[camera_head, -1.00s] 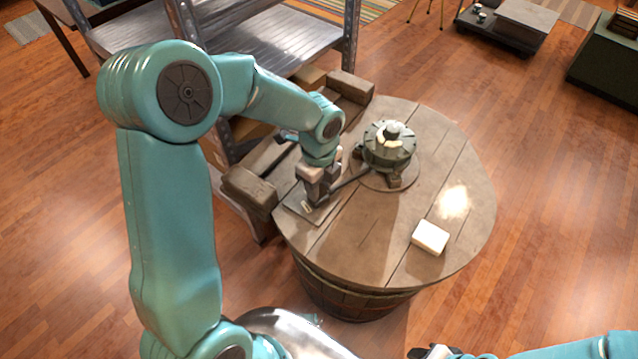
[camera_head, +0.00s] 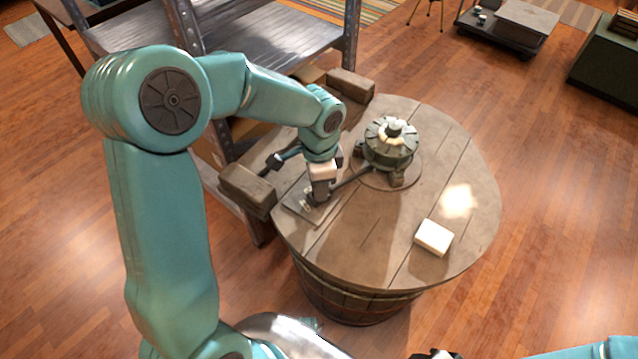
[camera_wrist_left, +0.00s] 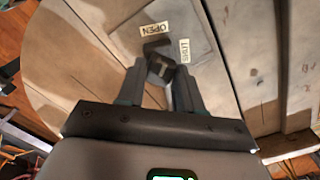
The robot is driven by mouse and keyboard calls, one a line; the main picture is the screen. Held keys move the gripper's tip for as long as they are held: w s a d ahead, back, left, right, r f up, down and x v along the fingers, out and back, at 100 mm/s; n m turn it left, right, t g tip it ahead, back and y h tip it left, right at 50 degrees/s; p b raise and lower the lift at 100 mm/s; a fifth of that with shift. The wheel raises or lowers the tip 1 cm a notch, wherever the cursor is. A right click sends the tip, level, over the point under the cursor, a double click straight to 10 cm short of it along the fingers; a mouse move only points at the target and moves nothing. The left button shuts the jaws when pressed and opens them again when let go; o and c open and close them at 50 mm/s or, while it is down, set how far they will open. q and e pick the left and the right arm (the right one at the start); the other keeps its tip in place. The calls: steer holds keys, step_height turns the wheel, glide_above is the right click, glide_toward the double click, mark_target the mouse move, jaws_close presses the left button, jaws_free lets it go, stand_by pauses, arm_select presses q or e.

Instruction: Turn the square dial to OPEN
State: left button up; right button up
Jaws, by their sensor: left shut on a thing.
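The square dial (camera_wrist_left: 160,70) is a small dark block on a flat plate (camera_wrist_left: 205,32) in the left wrist view. An OPEN label (camera_wrist_left: 155,29) and a SHUT label (camera_wrist_left: 185,50) lie beside it. A dark part of the dial reaches close to the OPEN label. My left gripper (camera_wrist_left: 163,80) is shut on the dial, one finger on each side. In the head view my left gripper (camera_head: 314,196) is down at the plate (camera_head: 294,208) on the barrel top and hides most of the dial. My right gripper (camera_head: 435,355) is cut off at the bottom edge.
A green round device (camera_head: 390,145) stands on the barrel top (camera_head: 400,230), with a dark bar toward the dial. A white block (camera_head: 433,238) lies at the front right. Wooden blocks (camera_head: 248,188) and a metal shelf (camera_head: 270,45) border the left and back.

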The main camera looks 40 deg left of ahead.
arm_select(q)
steer(key=n+b, duration=0.1)
steer(key=n, duration=0.5)
steer(key=shift+n+b, duration=0.3)
steer(key=shift+r, duration=0.1)
stand_by(0.4)
steer(key=o, duration=1)
steer(key=shift+o, duration=0.2)
step_height(320, 180, up, 16)
steer(key=p, duration=0.3)
steer(key=shift+r, duration=0.15)
steer(key=shift+s, duration=0.1)
